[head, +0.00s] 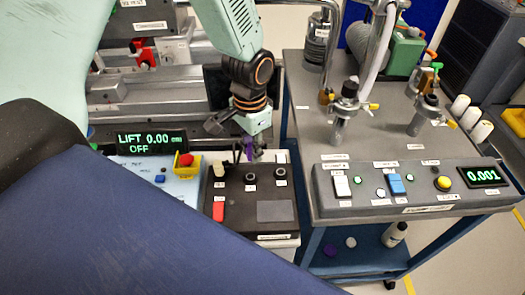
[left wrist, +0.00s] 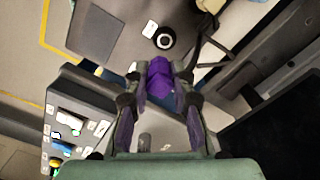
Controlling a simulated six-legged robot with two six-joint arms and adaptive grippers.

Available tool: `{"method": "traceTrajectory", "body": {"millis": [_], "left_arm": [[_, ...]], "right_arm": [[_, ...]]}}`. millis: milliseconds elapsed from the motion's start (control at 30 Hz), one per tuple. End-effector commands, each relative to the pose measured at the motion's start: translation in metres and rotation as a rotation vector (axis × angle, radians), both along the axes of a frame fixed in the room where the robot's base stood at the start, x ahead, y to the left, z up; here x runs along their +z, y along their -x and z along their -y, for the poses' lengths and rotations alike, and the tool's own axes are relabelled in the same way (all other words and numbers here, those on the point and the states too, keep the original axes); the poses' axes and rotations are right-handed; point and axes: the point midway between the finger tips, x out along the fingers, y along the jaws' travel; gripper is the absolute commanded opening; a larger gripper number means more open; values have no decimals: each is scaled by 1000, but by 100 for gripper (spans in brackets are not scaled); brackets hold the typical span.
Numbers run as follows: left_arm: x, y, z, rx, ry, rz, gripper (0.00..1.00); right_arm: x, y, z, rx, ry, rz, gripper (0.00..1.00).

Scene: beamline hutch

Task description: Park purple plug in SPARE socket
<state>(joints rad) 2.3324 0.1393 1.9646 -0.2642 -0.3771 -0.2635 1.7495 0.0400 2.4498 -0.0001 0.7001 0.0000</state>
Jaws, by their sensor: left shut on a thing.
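My left gripper (head: 243,142) points down over the black plug panel (head: 235,238), between the lift display and the grey cart. It is shut on the purple plug (head: 249,150), which also shows between the fingers in the left wrist view (left wrist: 159,80). The plug looks held above the panel, apart from the sockets. Two round dark sockets show on the panel, a right one (head: 280,173) and a left one (head: 250,178). Their labels are too small to read, so I cannot tell which is SPARE. One round socket (left wrist: 165,38) shows in the left wrist view beyond the plug. My right gripper is out of view.
A cream knob or plug (head: 219,169) and a red switch (head: 218,211) sit on the panel's left. A blue box with a red button (head: 186,160) and the lift display (head: 152,142) stand left. A grey cart (head: 315,140) with valves and a control box (head: 420,197) stands right.

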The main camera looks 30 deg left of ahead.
Motion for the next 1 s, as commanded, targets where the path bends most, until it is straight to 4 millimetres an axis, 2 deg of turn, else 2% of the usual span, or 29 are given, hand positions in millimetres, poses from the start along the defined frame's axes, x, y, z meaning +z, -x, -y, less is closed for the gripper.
{"method": "traceTrajectory", "body": {"millis": [100, 300, 400, 667, 1000], "left_arm": [[-4, -15, 15, 2, -6, 2, 0], [-7, -43, 45, 14, -4, 7, 0], [-4, -53, 52, 24, -2, 6, 0], [-9, -55, 55, 15, -2, 4, 0], [-35, -55, 55, 16, -2, 4, 0]], "right_arm": [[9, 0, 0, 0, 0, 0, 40], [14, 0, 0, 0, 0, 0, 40], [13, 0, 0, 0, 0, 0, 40], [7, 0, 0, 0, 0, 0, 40], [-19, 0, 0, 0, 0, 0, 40]]}}
